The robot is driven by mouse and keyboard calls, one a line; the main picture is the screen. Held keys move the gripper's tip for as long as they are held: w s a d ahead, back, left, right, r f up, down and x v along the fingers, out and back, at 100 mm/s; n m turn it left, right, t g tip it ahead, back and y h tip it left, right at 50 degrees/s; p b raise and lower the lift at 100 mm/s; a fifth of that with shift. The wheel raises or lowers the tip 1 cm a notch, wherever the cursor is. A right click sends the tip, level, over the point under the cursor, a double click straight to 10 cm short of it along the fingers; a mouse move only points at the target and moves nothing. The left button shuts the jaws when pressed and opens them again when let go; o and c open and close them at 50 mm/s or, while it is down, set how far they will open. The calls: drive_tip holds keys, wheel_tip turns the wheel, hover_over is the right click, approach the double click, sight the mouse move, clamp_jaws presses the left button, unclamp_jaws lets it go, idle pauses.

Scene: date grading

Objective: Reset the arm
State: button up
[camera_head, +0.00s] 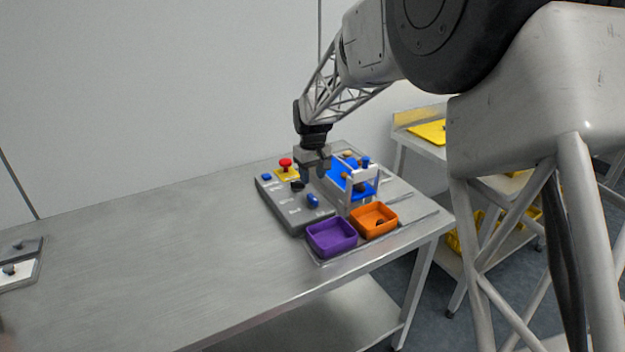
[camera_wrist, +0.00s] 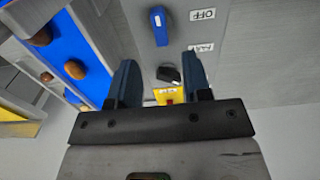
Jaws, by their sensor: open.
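My gripper (camera_head: 316,172) hangs from the arm above the grey control panel (camera_head: 294,220) on the metal table. In the wrist view my gripper (camera_wrist: 158,80) has its two dark blue fingers apart, with nothing between them. The panel carries a red mushroom button (camera_head: 285,164) on a yellow base, a black knob (camera_head: 297,186) and a blue switch (camera_head: 313,200). The blue switch also shows in the wrist view (camera_wrist: 159,26), near an OFF label. The black knob (camera_wrist: 168,74) shows beyond the gap between the fingers.
A blue tray (camera_head: 337,178) with brown dates and a white frame stands right of the gripper. A purple bin (camera_head: 331,238) and an orange bin (camera_head: 373,221) with a dark date inside sit at the table's front right. The table's left middle is clear.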

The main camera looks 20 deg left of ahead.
idle(0.3)
drive_tip(key=s+d+r+m, duration=0.1)
drive_tip(key=s+d+r, duration=0.4)
drive_tip(key=d, duration=0.4)
drive_tip(key=s+d+r+m+t, duration=0.1)
drive_tip(key=s+d+r+m, duration=0.15)
drive_tip(key=s+d, duration=0.45)
drive_tip(key=s+d+r+m, duration=0.1)
drive_tip(key=s+d+r, duration=0.4)
drive_tip(key=d, duration=0.5)
drive_tip(key=s+d+f+m, duration=0.1)
drive_tip(key=s+d, duration=0.4)
drive_tip(key=s, duration=0.4)
drive_tip(key=s+d+m+t, duration=0.1)
drive_tip(key=s+d+m, duration=0.1)
drive_tip(key=s+d, duration=0.3)
drive_tip(key=s+d+f+m, duration=0.1)
drive_tip(key=s+d, duration=0.4)
drive_tip(key=s, duration=0.8)
drive_tip(key=shift+d+f+m+t, duration=0.2)
drive_tip(key=shift+f+m+t, duration=0.1)
drive_tip(key=shift+m, duration=0.15)
